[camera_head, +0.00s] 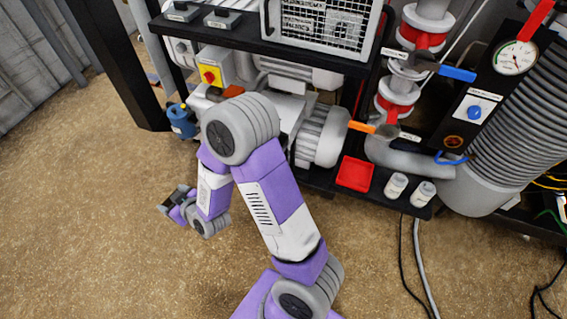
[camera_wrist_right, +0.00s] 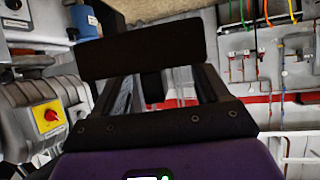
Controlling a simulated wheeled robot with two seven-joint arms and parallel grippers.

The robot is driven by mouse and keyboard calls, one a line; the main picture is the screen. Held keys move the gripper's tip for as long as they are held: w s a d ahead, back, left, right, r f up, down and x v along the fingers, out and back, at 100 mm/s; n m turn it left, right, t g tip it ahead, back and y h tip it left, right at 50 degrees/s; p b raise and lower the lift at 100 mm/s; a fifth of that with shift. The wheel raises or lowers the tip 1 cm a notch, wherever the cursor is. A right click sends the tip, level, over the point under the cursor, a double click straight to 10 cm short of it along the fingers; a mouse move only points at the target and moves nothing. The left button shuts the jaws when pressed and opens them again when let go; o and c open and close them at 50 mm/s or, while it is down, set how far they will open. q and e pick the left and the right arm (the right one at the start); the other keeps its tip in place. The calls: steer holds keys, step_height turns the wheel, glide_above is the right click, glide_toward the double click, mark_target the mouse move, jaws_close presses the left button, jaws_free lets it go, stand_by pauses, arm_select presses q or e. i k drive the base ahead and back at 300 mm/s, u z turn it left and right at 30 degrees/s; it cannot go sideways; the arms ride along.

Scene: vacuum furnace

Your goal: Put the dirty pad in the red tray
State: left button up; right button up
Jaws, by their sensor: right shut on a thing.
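The red tray (camera_head: 355,174) lies on the low black shelf in the head view, right of the grey motor. It looks empty. My right gripper (camera_head: 173,205) is out over the brown floor at the left, well apart from the tray. In the wrist view my right gripper (camera_wrist_right: 160,88) is shut on a dark, flat, rectangular pad (camera_wrist_right: 140,48), held across its fingertips. The pad looks almost black, so its dirt cannot be made out. My left gripper is not in view.
A blue can (camera_head: 181,121) stands left of the motor (camera_head: 322,137), below a yellow switch box with a red knob (camera_head: 210,75). Two white jars (camera_head: 396,186) stand right of the tray. Pipes with coloured handles rise behind. The floor in front is open, with cables (camera_head: 418,260) at right.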

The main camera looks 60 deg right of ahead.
mark_target(354, 175)
steer(key=u, duration=0.05)
steer(key=i, duration=1.15)
steer(key=z, duration=2.75)
steer(key=i, duration=0.5)
